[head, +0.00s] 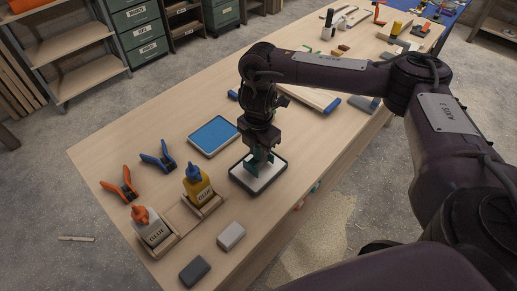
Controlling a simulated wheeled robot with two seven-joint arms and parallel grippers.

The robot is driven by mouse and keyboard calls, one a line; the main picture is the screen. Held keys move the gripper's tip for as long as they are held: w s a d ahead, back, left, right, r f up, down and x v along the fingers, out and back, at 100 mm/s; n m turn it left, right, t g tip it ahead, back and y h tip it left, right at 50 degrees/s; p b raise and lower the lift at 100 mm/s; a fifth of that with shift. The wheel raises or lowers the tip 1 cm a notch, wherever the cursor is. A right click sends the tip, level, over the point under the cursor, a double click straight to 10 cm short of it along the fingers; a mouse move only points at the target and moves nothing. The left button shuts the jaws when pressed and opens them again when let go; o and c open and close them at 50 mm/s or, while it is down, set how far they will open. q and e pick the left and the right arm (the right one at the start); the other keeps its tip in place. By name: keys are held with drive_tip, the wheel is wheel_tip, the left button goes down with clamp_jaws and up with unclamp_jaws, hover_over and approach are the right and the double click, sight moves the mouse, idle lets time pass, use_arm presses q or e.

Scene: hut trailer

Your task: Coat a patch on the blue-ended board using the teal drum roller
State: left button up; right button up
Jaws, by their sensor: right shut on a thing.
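My right gripper (262,153) is shut on the teal drum roller (254,166), just above or in a dark-rimmed tray (236,180) with a white inside. I cannot tell whether the roller touches the white surface. The blue-ended board (317,98) lies on the table beyond, partly hidden behind my right arm. One blue end shows to the right of the arm, and a bit of blue shows to its left. My left gripper is not in view.
A blue-topped tray (213,135) lies left of the white one. Blue clamps (159,160), orange clamps (123,188), a yellow glue bottle (198,188) and a white glue bottle (151,229) stand nearby. A white block (231,236) and dark block (194,271) are in front.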

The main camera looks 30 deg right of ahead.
drive_tip(key=shift+f, duration=0.35)
drive_tip(key=shift+f, duration=0.1)
idle(1.5)
wheel_tip(320, 180, up, 7)
drive_tip(key=p, duration=0.7)
drive_tip(key=shift+p, duration=0.4)
idle(0.5)
